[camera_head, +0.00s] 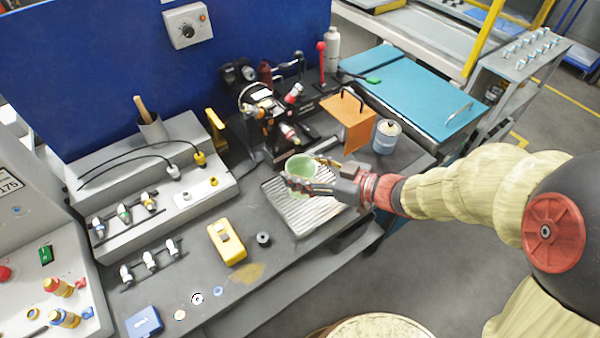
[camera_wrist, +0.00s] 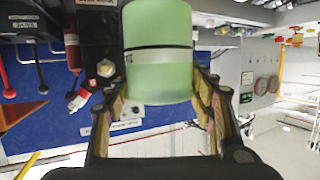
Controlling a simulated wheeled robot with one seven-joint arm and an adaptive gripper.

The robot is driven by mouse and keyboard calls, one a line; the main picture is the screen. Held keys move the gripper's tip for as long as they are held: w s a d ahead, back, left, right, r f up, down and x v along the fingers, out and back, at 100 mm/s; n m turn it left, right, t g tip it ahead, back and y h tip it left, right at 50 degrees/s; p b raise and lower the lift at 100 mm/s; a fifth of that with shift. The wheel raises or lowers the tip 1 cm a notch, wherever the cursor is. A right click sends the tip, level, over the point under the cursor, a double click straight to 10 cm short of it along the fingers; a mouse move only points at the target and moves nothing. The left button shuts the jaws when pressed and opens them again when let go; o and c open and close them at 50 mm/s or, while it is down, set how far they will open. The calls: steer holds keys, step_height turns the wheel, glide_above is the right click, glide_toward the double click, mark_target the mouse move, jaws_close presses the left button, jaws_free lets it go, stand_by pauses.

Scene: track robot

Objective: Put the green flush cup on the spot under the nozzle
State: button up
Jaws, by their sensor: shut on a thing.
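The green flush cup (camera_head: 301,167) is pale green, and my gripper (camera_head: 308,178) is shut on it. The cup is over the ribbed metal drip tray (camera_head: 297,216) on the grey bench; I cannot tell whether it touches the tray. In the wrist view the cup (camera_wrist: 158,70) sits between both fingers of my gripper (camera_wrist: 160,95). A dark machine with red and silver fittings (camera_head: 268,115) stands just behind the cup. I cannot make out which part is the nozzle, and the spot under it is not clearly visible.
An orange angled plate (camera_head: 346,119) and a grey can (camera_head: 386,137) stand right of the machine, near my arm. A yellow meter (camera_head: 227,242) and a small black ring (camera_head: 263,239) lie left of the tray. A blue panel (camera_head: 120,65) closes off the back.

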mark_target(308, 164)
steer(key=w+f, duration=0.1)
steer(key=w, duration=0.1)
steer(key=w+f+b, duration=0.1)
steer(key=w, duration=0.1)
steer(key=shift+w+f, duration=0.1)
steer(key=shift+f, duration=0.1)
steer(key=w+f+b, duration=0.1)
steer(key=f, duration=0.2)
steer(key=w+f+b, duration=0.2)
steer(key=f, duration=0.1)
steer(key=w+f+b, duration=0.2)
steer(key=shift+d+f, duration=0.25)
steer(key=shift+f, duration=0.15)
steer(key=shift+r, duration=0.1)
steer(key=o, duration=1.1)
steer(key=shift+o, duration=0.3)
